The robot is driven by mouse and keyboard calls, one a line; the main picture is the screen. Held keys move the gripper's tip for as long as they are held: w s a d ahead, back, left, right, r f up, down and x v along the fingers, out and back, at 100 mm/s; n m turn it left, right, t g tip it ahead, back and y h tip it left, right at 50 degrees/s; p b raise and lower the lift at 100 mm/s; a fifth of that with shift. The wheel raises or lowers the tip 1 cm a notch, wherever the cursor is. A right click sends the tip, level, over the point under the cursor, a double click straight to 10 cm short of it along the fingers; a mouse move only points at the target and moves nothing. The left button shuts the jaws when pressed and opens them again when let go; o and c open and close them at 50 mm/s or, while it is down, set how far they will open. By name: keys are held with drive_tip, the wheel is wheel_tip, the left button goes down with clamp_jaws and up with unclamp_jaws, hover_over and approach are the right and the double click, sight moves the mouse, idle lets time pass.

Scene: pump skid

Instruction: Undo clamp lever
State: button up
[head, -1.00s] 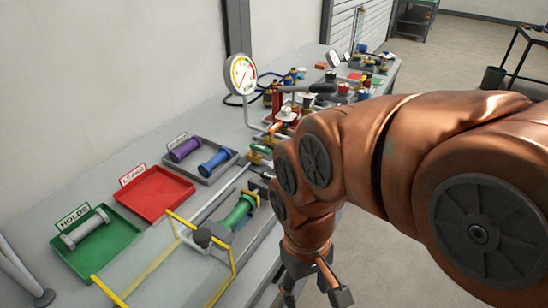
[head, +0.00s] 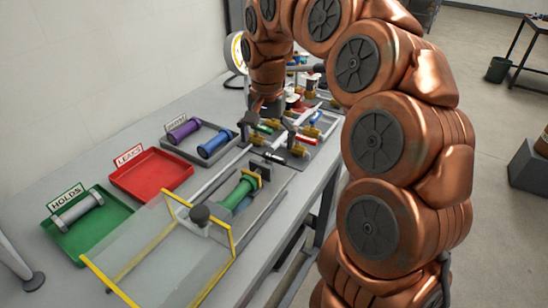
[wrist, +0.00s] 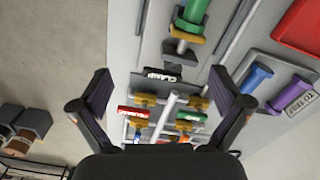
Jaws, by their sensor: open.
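A black CLAMP label (wrist: 160,77) shows in the wrist view, just beyond the span of my open fingers. A pale bar (wrist: 164,117), which looks like a lever, runs up between the fingers from among brass valves; I cannot tell for sure that it is the clamp lever. My gripper (wrist: 166,95) is open and empty, pointing down over this area. In the head view my gripper (head: 266,112) is above the valve manifold, partly hidden by my wrist. A green cylinder (head: 238,191) lies in the fixture, nearer than the valves; it also shows in the wrist view (wrist: 190,18).
Red-handled (wrist: 133,112) and green-handled (wrist: 197,102) valves flank the bar closely. A clear guard with a yellow frame (head: 232,245) stands by the fixture. Green (head: 92,238), red (head: 150,176) and grey (head: 198,144) trays sit left. A gauge (head: 235,52) stands behind.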

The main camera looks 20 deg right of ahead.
sight(275, 157)
drive_tip(key=w+d+m, duration=0.1)
drive_tip(key=w, duration=0.1)
drive_tip(key=w+d+f+m, duration=0.1)
drive_tip(key=w+d, duration=0.1)
drive_tip(key=w+d+f+m+b, duration=0.1)
drive_tip(key=shift+w+d+f, duration=0.1)
drive_tip(key=shift+w+d, duration=0.2)
drive_tip(key=shift+w, duration=0.1)
drive_tip(key=shift+f+p, duration=0.55)
drive_tip(key=shift+f, duration=3.25)
drive_tip(key=shift+c, duration=0.2)
drive_tip(key=c, duration=1)
